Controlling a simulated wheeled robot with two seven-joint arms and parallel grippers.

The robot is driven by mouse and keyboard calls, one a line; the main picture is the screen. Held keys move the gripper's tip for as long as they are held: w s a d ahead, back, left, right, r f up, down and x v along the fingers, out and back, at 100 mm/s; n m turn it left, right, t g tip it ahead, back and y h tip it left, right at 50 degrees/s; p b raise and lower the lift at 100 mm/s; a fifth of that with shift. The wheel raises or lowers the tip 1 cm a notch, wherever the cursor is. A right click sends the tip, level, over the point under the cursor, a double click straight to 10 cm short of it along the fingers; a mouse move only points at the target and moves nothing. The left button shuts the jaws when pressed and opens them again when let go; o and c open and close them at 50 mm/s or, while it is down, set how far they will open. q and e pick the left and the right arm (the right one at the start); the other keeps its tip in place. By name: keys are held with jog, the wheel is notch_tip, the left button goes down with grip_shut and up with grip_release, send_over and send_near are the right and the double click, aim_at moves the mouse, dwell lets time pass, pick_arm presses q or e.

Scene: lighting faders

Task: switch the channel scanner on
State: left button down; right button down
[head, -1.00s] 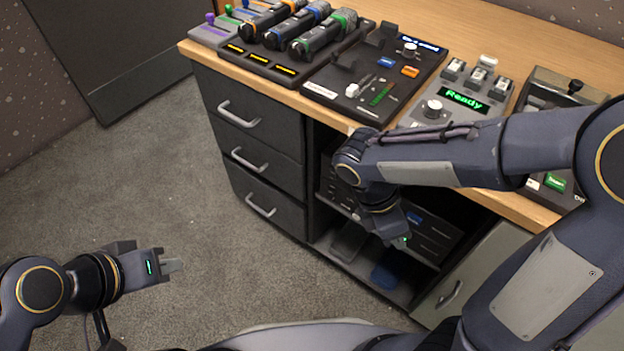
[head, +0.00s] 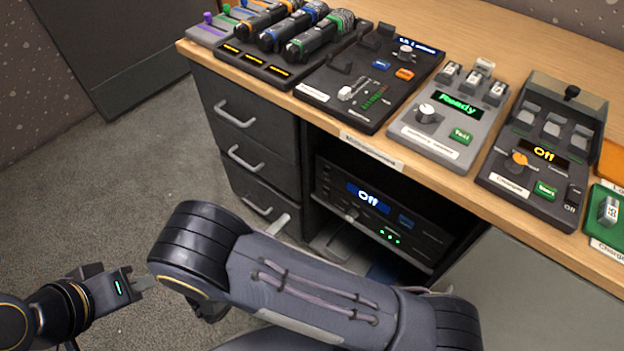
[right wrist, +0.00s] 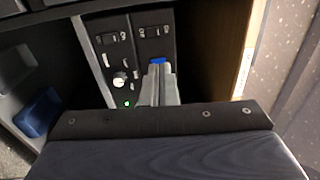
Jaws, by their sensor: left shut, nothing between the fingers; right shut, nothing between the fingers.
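The rack equipment (head: 400,222) sits in the open cabinet bay and shows a blue "Off" display (head: 367,198). I cannot read a name on it that marks it as the channel scanner. In the right wrist view its front shows two rocker switches (right wrist: 108,38) marked on and off, a round knob (right wrist: 119,78) and a green light. My right gripper (right wrist: 160,76) is shut and empty, in front of the blue display and partly covering it; I cannot tell if it touches. In the head view my right forearm hides most of that hand. My left gripper (head: 143,283) is shut and empty over the floor.
The desk (head: 470,190) above carries several consoles, including a grey one reading "Ready" (head: 450,115) and a black one reading "Off" (head: 535,150). Drawers (head: 245,135) stand left of the bay. A blue bin (right wrist: 38,112) lies on the shelf below.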

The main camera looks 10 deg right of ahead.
aim_at(326, 173)
jog(key=shift+a+f, duration=0.15)
jog(key=shift+a, duration=0.1)
jog(key=b+x, duration=0.4)
jog(key=x, duration=1)
jog(key=shift+w, duration=0.1)
